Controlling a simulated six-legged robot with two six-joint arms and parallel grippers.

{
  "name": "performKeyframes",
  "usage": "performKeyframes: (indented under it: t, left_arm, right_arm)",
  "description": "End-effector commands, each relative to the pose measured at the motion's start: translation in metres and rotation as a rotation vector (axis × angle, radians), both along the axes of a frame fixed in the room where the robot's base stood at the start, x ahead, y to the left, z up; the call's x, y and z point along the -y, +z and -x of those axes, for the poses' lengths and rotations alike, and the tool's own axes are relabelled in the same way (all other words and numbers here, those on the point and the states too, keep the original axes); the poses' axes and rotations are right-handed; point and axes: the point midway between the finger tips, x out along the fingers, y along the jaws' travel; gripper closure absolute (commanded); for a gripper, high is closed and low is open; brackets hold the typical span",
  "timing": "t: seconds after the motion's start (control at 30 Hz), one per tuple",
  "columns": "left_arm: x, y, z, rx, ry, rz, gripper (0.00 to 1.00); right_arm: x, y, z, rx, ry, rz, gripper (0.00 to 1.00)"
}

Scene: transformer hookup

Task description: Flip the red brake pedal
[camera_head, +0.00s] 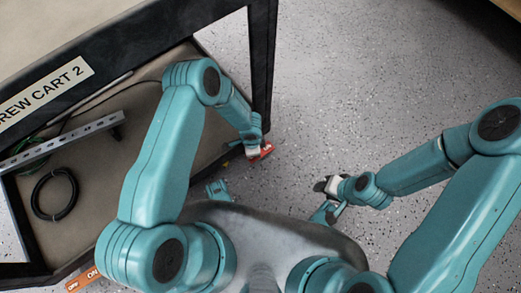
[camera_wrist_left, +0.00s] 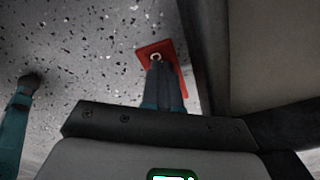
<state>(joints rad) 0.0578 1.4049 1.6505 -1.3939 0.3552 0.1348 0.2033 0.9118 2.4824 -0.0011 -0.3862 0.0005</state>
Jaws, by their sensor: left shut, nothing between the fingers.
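The red brake pedal (camera_head: 264,150) sticks out low at the cart's right corner in the head view. In the left wrist view the red pedal (camera_wrist_left: 150,48) is a flat red plate with a small round ring at the fingertips. My left gripper (camera_head: 253,154) is at the pedal, its fingers shut with nothing between them. In the left wrist view the fingers (camera_wrist_left: 158,66) overlap the plate and hide part of it; I cannot tell whether they touch it. My right gripper (camera_head: 325,186) is over the floor, away from the pedal; its opening is too small to judge.
The cart (camera_head: 120,185) with a "CREW CART 2" label fills the left side. A black cable coil (camera_head: 54,194) and a perforated metal bar (camera_head: 65,142) lie on its lower shelf. An orange piece marked "ON" (camera_head: 82,279) shows at bottom left. Speckled floor (camera_head: 370,80) to the right is clear.

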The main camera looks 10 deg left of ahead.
Motion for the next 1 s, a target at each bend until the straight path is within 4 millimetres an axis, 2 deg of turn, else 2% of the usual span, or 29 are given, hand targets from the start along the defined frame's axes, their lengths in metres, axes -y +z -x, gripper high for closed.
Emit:
performKeyframes:
  t: [0.67, 0.83, 1.0]
  left_arm:
    - [0.0, -0.01, 0.0, 0.0, 0.0, 0.0, 1.0]
    - [0.0, -0.005, 0.0, 0.0, 0.0, 0.0, 1.0]
    - [0.0, 0.01, 0.0, 0.0, -0.001, 0.0, 1.0]
  right_arm:
    - [0.0, -0.011, 0.0, 0.0, 0.0, 0.0, 0.57]
    - [0.0, -0.007, 0.0, 0.0, 0.0, 0.0, 0.57]
    - [0.0, 0.003, 0.0, 0.0, 0.0, 0.0, 0.57]
